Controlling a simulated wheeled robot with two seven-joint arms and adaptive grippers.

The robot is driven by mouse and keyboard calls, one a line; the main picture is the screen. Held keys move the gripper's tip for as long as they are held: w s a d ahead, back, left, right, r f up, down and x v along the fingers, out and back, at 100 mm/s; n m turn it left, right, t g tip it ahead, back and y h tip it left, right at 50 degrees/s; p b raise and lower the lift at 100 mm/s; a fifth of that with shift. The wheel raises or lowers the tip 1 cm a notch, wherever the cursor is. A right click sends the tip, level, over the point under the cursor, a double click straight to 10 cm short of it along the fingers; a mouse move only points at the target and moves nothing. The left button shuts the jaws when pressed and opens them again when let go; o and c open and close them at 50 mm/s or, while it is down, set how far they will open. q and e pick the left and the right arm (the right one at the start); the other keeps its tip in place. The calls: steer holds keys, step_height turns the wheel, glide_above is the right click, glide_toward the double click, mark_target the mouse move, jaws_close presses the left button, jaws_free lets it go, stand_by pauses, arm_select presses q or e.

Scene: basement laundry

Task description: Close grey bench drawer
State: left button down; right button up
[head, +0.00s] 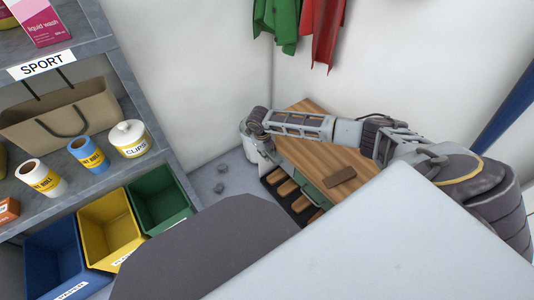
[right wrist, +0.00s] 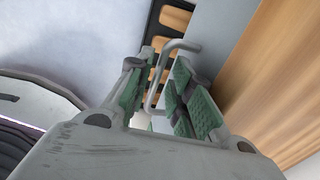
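The wooden-topped bench (head: 310,150) stands in the corner in the head view. In the right wrist view, the grey drawer front (right wrist: 218,45) runs beside the wood, with a grey bar handle (right wrist: 168,65) on it. My right gripper (head: 266,160) is at the left end of the bench in the head view, its fingertips hard to make out. In the right wrist view, its green-padded fingers (right wrist: 160,95) are apart, with the handle at the gap between them. I cannot tell whether they touch it, nor how far out the drawer is. My left gripper is out of view.
A brown block (head: 340,176) lies on the bench top. Shelving (head: 113,57) and blue, yellow (head: 108,225) and green bins stand at left. Red and green clothes (head: 322,30) hang above. Small dark lumps lie on the floor.

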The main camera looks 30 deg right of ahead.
steer(key=shift+d+r, duration=0.1)
steer(key=shift+d, duration=0.3)
steer(key=shift+w+a+r, duration=0.1)
steer(key=shift+r, duration=0.3)
step_height(320, 180, up, 7)
steer(key=a, duration=0.2)
steer(key=shift+s+f, duration=0.1)
steer(key=shift+s, duration=0.15)
stand_by(0.4)
